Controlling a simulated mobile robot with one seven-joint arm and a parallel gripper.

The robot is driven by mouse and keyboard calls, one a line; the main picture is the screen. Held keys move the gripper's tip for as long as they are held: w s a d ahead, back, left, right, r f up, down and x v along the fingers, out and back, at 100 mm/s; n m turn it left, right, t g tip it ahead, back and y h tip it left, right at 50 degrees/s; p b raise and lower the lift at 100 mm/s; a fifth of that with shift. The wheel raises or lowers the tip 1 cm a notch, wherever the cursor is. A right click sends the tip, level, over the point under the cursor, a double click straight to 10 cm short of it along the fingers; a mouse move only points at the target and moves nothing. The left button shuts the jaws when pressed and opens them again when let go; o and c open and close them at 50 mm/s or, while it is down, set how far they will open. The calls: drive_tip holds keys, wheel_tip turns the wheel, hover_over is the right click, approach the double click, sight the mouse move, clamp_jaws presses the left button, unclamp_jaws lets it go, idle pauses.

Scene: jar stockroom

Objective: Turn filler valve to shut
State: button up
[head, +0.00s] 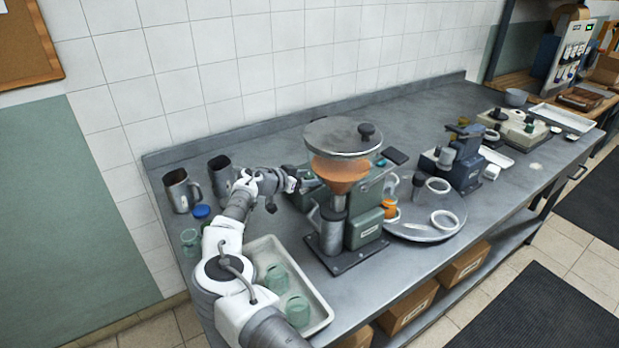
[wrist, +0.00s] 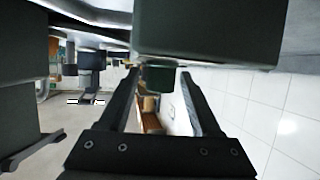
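The filler (head: 362,226) stands on the steel bench, with an orange hopper (head: 338,172) under a round grey lid (head: 343,136). My gripper (head: 292,184) is at the left side of this housing in the head view. In the wrist view my gripper (wrist: 162,76) shows two dark fingers spread apart. A dark green rounded part (wrist: 160,78) shows between or beyond the fingertips; I cannot tell whether they touch it. I cannot make out the valve handle or its position for certain.
Two metal jugs (head: 180,191) and a blue-lidded jar (head: 201,212) stand left of my arm. A white tray (head: 262,254) with green glass jars lies in front. A round steel plate (head: 425,222) and other machines occupy the right of the bench. The tiled wall (head: 280,60) is behind.

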clamp_jaws()
drive_tip(key=shift+f+n+t+y+b, duration=0.1)
drive_tip(key=shift+n+t+y+b, duration=0.2)
drive_tip(key=shift+n+t+b, duration=0.1)
drive_tip(key=shift+s+n+t+y+b, duration=0.1)
drive_tip(key=shift+n+t+y+b, duration=0.45)
drive_tip(key=shift+n+y, duration=0.25)
drive_tip(key=shift+d+n+t+y+b, duration=0.1)
drive_tip(key=shift+n+t+y+b, duration=0.45)
drive_tip(key=shift+n+y+b, duration=0.45)
drive_tip(key=shift+n+t+y, duration=0.6)
drive_tip(key=shift+n+y, duration=1.6)
drive_tip(key=shift+y, duration=0.3)
